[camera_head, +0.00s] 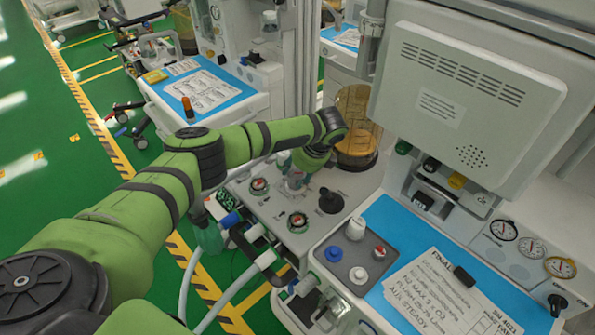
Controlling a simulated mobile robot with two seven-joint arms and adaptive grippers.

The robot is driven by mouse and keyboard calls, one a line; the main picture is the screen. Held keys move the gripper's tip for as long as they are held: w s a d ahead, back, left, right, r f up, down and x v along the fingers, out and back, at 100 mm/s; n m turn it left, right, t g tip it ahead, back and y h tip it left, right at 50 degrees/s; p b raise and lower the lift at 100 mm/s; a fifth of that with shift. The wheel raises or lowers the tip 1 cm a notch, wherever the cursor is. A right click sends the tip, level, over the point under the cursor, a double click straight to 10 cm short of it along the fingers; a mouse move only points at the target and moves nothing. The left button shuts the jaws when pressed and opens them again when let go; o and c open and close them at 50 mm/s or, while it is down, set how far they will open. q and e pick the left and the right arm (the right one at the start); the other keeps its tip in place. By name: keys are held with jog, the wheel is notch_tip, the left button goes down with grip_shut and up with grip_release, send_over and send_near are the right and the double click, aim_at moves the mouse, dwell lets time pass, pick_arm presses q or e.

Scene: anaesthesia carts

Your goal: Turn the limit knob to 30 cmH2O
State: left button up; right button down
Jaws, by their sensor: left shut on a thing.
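My left arm reaches across from the left and bends down over the light grey panel (318,240) of the near cart. My left gripper (295,182) points down at the panel's back part and is shut on what appears to be the limit knob there. The fingers and wrist hide most of that knob, and its scale cannot be read. Two round red-marked dials, one to the left (259,186) and one in front (297,220), stand clear of the gripper. A black knob (331,200) stands to its right. My right gripper is not in view.
An amber canister (357,125) stands close behind the wrist. A grey monitor (465,100) overhangs on the right. A grey tray (345,285) with small fittings and a labelled paper (440,295) lie on the blue mat (400,225). Hoses (235,290) hang in front.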

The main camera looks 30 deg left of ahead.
pick_arm(q)
jog(key=n, duration=0.2)
jog(key=n+g, duration=0.1)
jog(key=shift+w+a+n+b, duration=0.15)
jog(key=shift+w+n+b, duration=0.15)
jog(key=shift+n, duration=0.1)
jog(key=shift+a+r+n+g, duration=0.15)
jog(key=shift+n+g, duration=0.15)
jog(key=shift+n, duration=0.2)
jog(key=o, duration=1.1)
jog(key=v, duration=0.7)
jog(key=shift+r, duration=0.2)
